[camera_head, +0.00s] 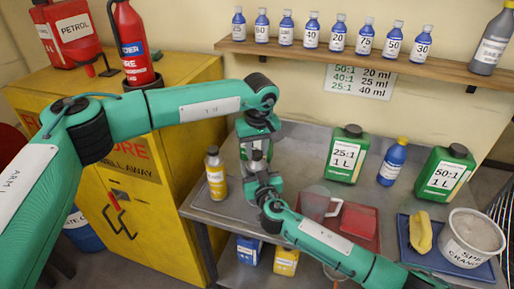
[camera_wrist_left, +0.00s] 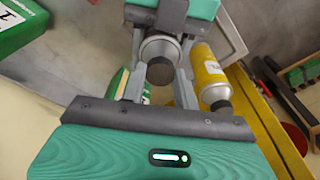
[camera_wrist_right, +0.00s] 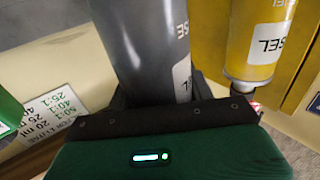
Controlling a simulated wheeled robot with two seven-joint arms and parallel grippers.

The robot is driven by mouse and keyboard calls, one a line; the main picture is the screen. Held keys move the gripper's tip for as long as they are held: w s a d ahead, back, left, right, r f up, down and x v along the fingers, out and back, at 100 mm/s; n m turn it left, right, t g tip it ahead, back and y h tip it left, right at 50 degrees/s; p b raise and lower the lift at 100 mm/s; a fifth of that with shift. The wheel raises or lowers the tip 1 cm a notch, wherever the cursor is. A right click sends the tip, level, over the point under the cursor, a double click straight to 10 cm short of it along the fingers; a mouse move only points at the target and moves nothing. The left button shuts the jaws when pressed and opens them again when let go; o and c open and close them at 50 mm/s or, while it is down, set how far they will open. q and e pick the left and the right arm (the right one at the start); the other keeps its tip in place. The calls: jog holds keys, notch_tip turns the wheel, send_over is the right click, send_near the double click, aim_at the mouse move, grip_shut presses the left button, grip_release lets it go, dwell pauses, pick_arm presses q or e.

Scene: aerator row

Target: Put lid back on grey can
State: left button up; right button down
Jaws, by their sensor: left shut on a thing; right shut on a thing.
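The grey can (camera_head: 257,155) stands between my two grippers in the head view, mostly covered by them. Its dark grey body with a white label fills the middle of the right wrist view (camera_wrist_right: 140,45). My right gripper (camera_head: 260,172) is shut on the can's body from the front. My left gripper (camera_head: 257,140) is above, shut on a dark round lid (camera_wrist_left: 158,74). The left wrist view shows the lid between the fingers, in line with the can's silvery top (camera_wrist_left: 160,48). I cannot tell whether the lid touches the can's neck.
A yellow can (camera_head: 216,172) stands close to the left, also beside the grey can in the right wrist view (camera_wrist_right: 258,40). Green jugs (camera_head: 346,153) and a blue bottle (camera_head: 392,162) stand to the right.

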pick_arm(q)
jog(key=m, duration=0.6)
jog(key=shift+a+m+h, duration=0.1)
jog(key=shift+m+h, duration=0.3)
jog(key=m, duration=0.6)
jog(key=shift+h, duration=0.3)
jog(key=o, duration=0.9)
jog(key=shift+r, duration=0.1)
jog(key=shift+r, duration=2.15)
